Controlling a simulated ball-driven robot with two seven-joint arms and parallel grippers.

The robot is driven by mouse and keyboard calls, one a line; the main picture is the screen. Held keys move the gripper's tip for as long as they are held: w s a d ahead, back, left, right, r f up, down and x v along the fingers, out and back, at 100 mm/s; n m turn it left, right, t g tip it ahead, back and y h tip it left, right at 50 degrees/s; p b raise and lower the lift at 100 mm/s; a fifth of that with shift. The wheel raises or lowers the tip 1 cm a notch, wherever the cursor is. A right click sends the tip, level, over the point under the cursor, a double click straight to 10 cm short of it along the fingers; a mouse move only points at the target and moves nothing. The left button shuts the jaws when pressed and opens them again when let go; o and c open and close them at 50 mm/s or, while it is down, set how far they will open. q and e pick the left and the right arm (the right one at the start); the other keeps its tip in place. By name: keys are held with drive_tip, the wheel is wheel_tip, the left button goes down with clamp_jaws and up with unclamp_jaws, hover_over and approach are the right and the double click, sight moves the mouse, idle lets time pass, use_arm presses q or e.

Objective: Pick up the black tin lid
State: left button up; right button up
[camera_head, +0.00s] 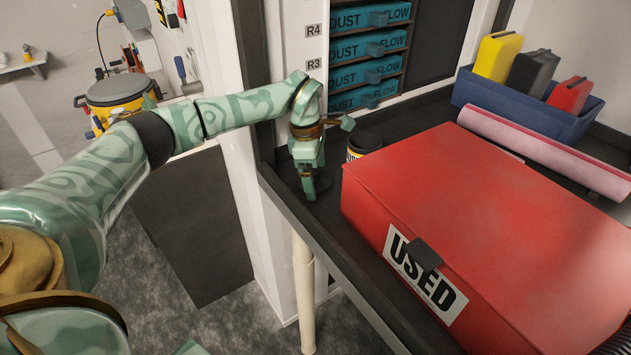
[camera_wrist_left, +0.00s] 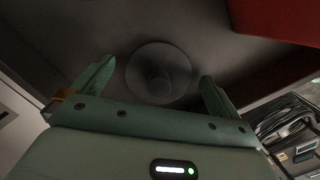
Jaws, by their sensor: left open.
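The black tin lid (camera_wrist_left: 158,74) is a dark round disc with a small round knob in its middle. It lies on the dark bench surface in the left wrist view. My left gripper (camera_head: 309,190) points down over the bench near its left edge. In the left wrist view its two fingers stand open, one on each side of the lid, with nothing held. How much height is between the fingertips and the lid I cannot tell. In the head view I cannot make out the lid near the gripper. A black tin (camera_head: 364,144) with a yellow label stands just right of the gripper. My right gripper is not in view.
A large red box (camera_head: 500,220) marked USED fills the bench on the right. Blue drawers (camera_head: 367,73) stand behind. A blue bin (camera_head: 530,110) with several coloured canisters and a pink roll (camera_head: 545,150) are at the back right. The bench's dark edge (camera_head: 330,255) runs close by the gripper.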

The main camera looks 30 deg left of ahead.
use_arm(q)
drive_tip(key=shift+s+a, duration=0.1)
drive_tip(key=shift+a, duration=0.05)
drive_tip(key=c, duration=1)
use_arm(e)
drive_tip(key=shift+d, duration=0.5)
use_arm(q)
drive_tip(key=shift+r, duration=0.1)
